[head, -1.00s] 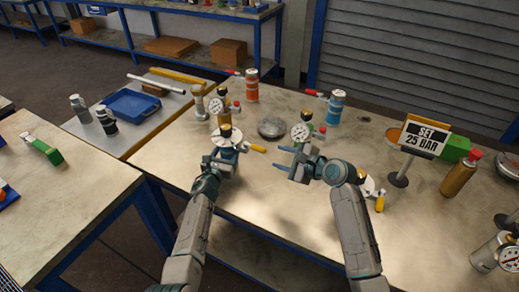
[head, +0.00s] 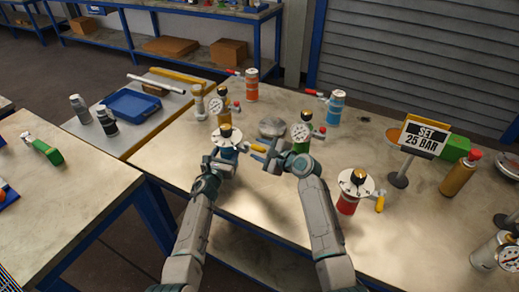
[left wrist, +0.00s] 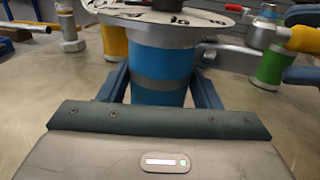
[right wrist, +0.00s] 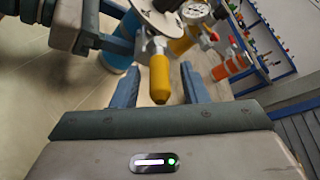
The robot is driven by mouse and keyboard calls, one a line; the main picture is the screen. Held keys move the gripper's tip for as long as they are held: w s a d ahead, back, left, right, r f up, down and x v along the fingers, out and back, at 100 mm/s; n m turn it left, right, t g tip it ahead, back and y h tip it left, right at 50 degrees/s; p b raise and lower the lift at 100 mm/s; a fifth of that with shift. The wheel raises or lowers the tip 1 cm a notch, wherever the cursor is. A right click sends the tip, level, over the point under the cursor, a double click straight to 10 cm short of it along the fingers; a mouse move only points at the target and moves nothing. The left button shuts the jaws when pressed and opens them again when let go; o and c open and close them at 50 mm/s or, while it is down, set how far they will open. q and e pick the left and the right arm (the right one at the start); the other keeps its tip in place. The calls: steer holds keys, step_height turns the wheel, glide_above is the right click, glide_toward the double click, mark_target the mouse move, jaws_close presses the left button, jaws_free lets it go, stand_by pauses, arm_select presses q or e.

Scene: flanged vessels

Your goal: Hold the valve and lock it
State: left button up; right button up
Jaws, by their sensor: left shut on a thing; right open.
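The blue valve (left wrist: 163,70) stands upright on the table, with a white dial flange on top and a yellow-tipped lever. My left gripper (head: 222,158) is shut around its blue body, one finger on each side in the left wrist view. My right gripper (head: 265,153) is open beside the valve, at its right.
A red vessel (head: 347,203) with a dial and yellow lever stands right of my right arm. A green vessel (head: 301,138) with a gauge and a grey disc (head: 272,128) are behind. A sign (head: 424,138) reads "SET 25 BAR".

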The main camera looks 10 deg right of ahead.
steer(key=shift+w+a, duration=0.1)
steer(key=shift+w, duration=0.05)
steer(key=shift+c, duration=0.4)
jaws_close()
steer(key=shift+s+a+m+t+h, duration=0.25)
steer(key=shift+m+t+h, duration=0.2)
steer(key=shift+m+h, duration=0.35)
steer(key=shift+s+a+m+t+h, duration=0.25)
steer(key=shift+m+t+h, duration=0.2)
steer(key=shift+m+h, duration=0.3)
steer(key=shift+o, duration=0.4)
jaws_free()
